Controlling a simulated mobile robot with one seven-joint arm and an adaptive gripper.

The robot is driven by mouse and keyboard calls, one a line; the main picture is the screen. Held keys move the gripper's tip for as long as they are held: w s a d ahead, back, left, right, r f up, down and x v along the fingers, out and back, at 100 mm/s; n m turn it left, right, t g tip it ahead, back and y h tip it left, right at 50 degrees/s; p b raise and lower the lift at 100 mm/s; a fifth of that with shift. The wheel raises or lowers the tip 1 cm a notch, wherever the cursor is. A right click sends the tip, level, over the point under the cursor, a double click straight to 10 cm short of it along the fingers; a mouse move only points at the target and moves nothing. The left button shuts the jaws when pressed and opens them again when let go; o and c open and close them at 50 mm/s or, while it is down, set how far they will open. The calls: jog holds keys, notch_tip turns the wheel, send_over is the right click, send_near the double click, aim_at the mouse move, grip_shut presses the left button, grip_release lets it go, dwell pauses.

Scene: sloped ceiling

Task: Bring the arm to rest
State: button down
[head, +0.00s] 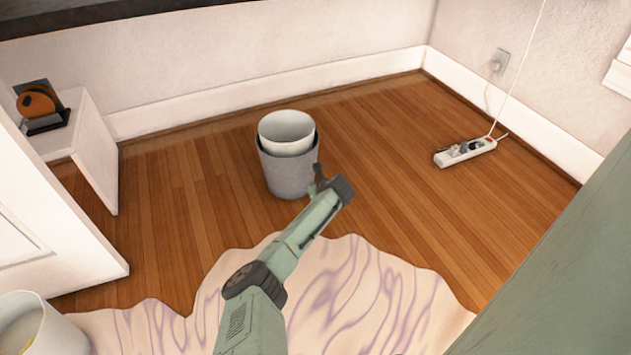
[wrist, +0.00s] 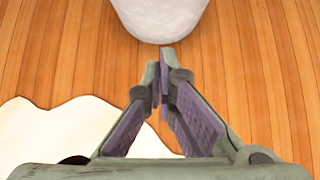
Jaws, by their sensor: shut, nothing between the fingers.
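My arm (head: 290,250) reaches out from the bottom of the head view over the rug. My gripper (head: 317,172) is at its far end, just in front of the grey bucket (head: 288,177) as seen in the head view. In the wrist view my gripper (wrist: 160,62) has its fingertips together with nothing between them. A pale rounded container (wrist: 162,15) shows just beyond the tips there. I cannot tell whether the tips touch it.
A white bin (head: 287,130) sits in the grey bucket. A patterned rug (head: 370,295) covers the near floor. A power strip (head: 465,151) lies at the right, with a cord. A white cabinet (head: 95,150) stands at the left. Bare wooden floor (head: 390,150) lies right of the bucket.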

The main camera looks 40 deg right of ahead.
jog(key=shift+v, duration=0.95)
